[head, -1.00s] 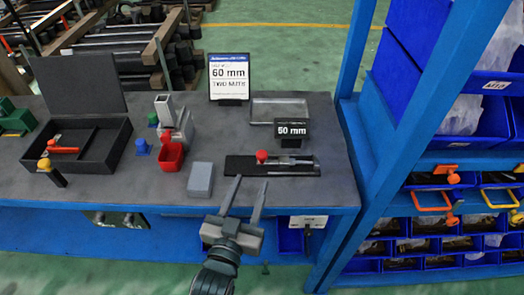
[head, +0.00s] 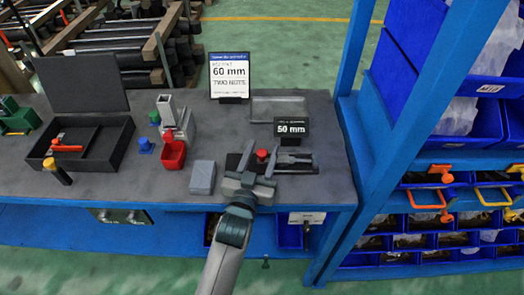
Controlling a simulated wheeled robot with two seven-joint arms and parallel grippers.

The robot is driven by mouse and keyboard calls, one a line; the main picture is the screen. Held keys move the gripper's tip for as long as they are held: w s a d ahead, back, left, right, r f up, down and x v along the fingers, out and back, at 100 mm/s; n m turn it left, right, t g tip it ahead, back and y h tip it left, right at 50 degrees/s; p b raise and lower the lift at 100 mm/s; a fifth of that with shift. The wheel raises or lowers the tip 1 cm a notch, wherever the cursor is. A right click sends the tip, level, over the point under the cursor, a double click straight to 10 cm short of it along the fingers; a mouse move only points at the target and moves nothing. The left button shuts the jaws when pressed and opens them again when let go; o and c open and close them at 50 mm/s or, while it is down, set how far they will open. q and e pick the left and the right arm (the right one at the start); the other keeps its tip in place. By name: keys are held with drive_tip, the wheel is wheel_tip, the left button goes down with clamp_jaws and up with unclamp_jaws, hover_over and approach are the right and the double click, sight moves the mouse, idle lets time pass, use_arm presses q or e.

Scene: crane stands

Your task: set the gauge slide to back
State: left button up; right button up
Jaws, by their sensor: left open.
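The gauge slide is a flat black base (head: 232,162) near the front right of the bench, with a red knob (head: 262,155) and a grey metal part behind and right of the knob. A small black display (head: 291,127) behind it reads 50 mm. My left gripper (head: 262,148) is open over the base. Its two fingers point away from me, one on each side of the red knob; I cannot tell if they touch it. My gripper hides part of the base. My right gripper is not in view.
A sign (head: 229,75) reads 60 mm, two nuts. A grey block (head: 202,177) stands just left of my gripper. A red cup (head: 173,154), an open black case (head: 110,143) and a grey tray (head: 262,107) are also on the bench. A blue rack post (head: 357,50) stands at right.

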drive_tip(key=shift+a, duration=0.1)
use_arm(q)
clamp_jaws()
drive_tip(key=shift+a+p, duration=0.4)
drive_tip(key=shift+a, duration=0.15)
drive_tip(key=shift+a+p, duration=0.35)
drive_tip(key=shift+a, duration=0.75)
unclamp_jaws()
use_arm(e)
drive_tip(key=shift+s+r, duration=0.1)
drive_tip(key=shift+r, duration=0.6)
use_arm(q)
drive_tip(key=shift+s, duration=0.1)
